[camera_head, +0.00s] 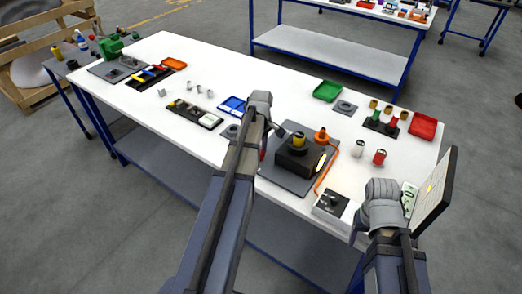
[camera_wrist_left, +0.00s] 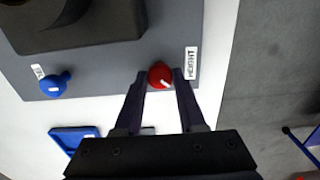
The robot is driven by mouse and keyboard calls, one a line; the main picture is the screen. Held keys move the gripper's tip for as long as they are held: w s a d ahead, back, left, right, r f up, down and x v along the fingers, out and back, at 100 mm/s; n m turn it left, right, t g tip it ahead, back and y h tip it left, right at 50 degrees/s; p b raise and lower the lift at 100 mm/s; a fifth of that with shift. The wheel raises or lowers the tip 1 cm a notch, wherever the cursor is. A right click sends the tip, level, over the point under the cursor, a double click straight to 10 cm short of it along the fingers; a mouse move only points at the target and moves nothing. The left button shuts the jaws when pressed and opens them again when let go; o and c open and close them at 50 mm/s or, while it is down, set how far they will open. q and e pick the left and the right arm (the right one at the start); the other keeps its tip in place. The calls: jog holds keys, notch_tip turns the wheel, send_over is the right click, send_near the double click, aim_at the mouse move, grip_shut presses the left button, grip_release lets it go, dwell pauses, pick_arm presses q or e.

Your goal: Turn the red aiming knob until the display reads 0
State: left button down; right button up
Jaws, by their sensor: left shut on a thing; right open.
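The red knob (camera_wrist_left: 160,75) sits on a grey plate, beside a label that appears to read HEIGHT. My left gripper (camera_wrist_left: 161,82) is shut on the red knob, one fingertip on each side. In the head view my left gripper (camera_head: 270,133) reaches the left edge of the grey plate, and only a sliver of the red knob (camera_head: 262,155) shows. A pale green display (camera_head: 408,198) with dark marks is partly hidden behind my right wrist; I cannot read it. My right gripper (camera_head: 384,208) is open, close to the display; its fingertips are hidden.
A blue knob (camera_wrist_left: 56,85) sits on the same plate. A black block (camera_head: 297,158) with a yellow-topped part stands on the grey plate (camera_head: 285,183). An orange cable (camera_head: 326,174) runs beside it. A tilted panel (camera_head: 437,187) stands at the right. Red and white cylinders stand nearby.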

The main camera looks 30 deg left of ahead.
pick_arm(q)
jog(key=c, duration=0.5)
grip_release()
notch_tip(320, 180, up, 8)
jog(key=p, duration=0.8)
jog(key=shift+f, duration=0.1)
jog(key=s+d+m, duration=0.5)
jog(key=d+m, duration=0.2)
jog(key=d, duration=0.3)
jog(key=s+d+m, duration=0.6)
jog(key=d+m, duration=0.1)
jog(key=d, duration=0.3)
jog(key=s+d+m+y, duration=0.1)
jog(key=s+d+m, duration=0.4)
jog(key=d, duration=0.5)
jog(key=shift+s+d+f+m+b, duration=0.15)
jog(key=shift+s+d+m+b, duration=0.15)
jog(key=shift+m, duration=0.6)
